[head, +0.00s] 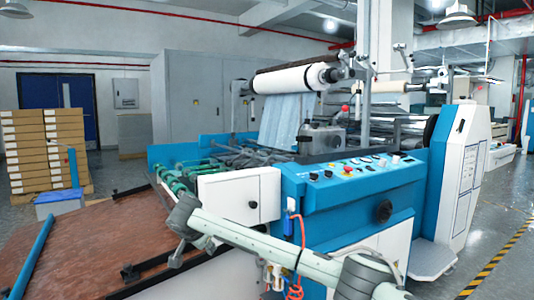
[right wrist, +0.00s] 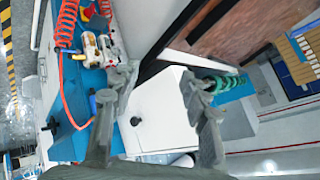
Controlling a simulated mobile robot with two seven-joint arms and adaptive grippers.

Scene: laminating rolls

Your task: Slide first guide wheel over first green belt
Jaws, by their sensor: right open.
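Green belts (head: 180,180) run over rollers at the near left end of the blue and white machine (head: 330,205) in the head view. A green roller or belt part (right wrist: 226,82) shows beyond the white box in the right wrist view. I cannot pick out the first guide wheel from the small green parts. My right gripper (head: 172,218) is open and empty, in front of the white box and the belts, apart from them. In the right wrist view its two fingers (right wrist: 158,76) spread in front of the white box. My left gripper is not in view.
The white box (head: 240,195) with a black knob stands beside the belts. A reddish-brown table (head: 90,235) lies at left. A red coiled hose (right wrist: 66,22) and small fittings (right wrist: 98,48) are near my right gripper. Stacked cartons (head: 45,150) stand behind.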

